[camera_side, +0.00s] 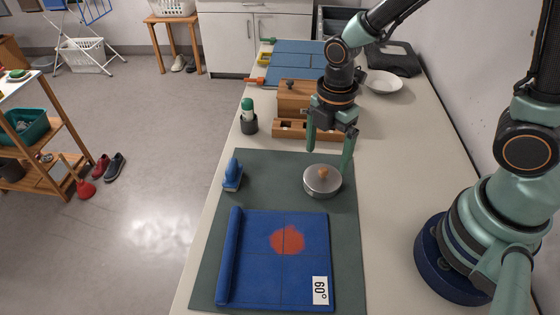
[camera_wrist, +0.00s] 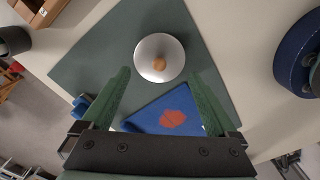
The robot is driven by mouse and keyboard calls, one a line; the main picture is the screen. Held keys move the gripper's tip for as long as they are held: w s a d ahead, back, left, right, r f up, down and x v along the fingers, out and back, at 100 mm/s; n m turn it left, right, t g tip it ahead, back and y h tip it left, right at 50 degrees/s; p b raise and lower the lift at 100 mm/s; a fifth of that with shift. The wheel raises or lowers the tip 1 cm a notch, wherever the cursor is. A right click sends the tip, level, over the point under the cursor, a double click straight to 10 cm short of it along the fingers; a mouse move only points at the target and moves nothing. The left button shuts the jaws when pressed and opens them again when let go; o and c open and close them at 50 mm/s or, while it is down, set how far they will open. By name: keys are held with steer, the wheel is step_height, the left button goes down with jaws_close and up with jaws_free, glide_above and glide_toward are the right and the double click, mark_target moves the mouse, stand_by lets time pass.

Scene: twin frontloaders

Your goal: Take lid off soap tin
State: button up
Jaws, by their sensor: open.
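The soap tin (camera_side: 322,187) is a round silver tin on the green mat, with its lid (camera_side: 318,180) seated on top and a brown wooden knob (camera_side: 323,173) at the centre. In the wrist view the lid (camera_wrist: 150,47) shows from above, with the knob (camera_wrist: 159,64) near its middle, beyond my fingertips. My gripper (camera_side: 330,158) is open and empty. Its two green fingers are above the mat, close to the tin on its far side. In the wrist view the fingers (camera_wrist: 159,74) are wide apart, with the knob between their lines. No contact shows.
A blue cloth (camera_side: 260,262) with an orange stain and a "60" tag lies nearer on the mat (camera_side: 346,235). A blue brush (camera_side: 232,175) stands left. Behind are a wooden holder (camera_side: 290,128), a wooden box (camera_side: 294,98), a green-capped bottle (camera_side: 248,115) and a white plate (camera_side: 384,82).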

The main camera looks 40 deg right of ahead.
mark_target(324, 170)
steer(key=shift+f, duration=2.5)
jaws_close()
